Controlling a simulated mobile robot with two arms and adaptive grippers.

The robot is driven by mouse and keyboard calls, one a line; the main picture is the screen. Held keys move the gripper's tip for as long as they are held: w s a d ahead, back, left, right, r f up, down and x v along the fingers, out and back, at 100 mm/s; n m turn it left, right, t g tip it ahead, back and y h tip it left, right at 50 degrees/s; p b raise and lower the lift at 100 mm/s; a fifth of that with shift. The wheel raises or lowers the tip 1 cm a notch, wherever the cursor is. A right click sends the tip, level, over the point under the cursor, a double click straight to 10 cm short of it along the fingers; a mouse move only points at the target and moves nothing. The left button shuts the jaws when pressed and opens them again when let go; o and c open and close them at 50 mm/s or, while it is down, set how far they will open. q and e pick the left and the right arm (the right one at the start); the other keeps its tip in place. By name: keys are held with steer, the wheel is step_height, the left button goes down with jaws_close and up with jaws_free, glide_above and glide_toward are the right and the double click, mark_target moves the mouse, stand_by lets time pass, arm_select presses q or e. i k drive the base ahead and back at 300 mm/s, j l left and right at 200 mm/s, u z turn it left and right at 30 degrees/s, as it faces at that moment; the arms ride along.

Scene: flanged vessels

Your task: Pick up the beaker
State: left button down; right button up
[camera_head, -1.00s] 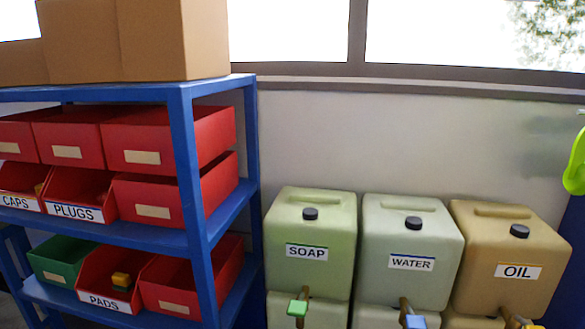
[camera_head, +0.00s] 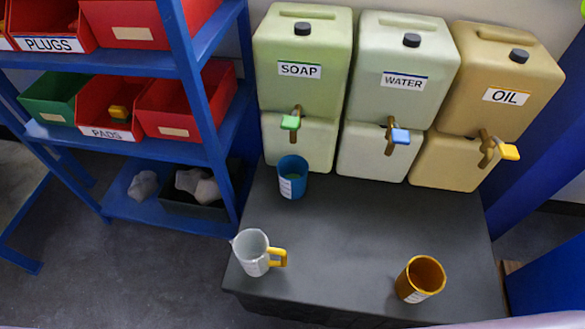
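The beaker is most likely the whitish vessel (camera_head: 252,252) with a spout on its left and a yellow handle on its right. It stands upright at the front left of the dark grey bench top (camera_head: 370,230). A blue cup (camera_head: 291,178) with a white label stands behind it, below the soap tap. An orange cup (camera_head: 421,278) with a white label stands at the front right of the bench. Neither of my grippers shows in the head view.
Soap (camera_head: 303,60), water (camera_head: 392,80) and oil (camera_head: 498,85) containers with taps line the back of the bench. A blue shelf (camera_head: 150,210) with red and green bins stands close on the left. The middle of the bench is clear.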

mark_target(292, 169)
steer(key=k+l+z, duration=0.4)
steer(key=l, duration=0.2)
steer(key=k+l+z, duration=0.45)
steer(key=l, duration=0.25)
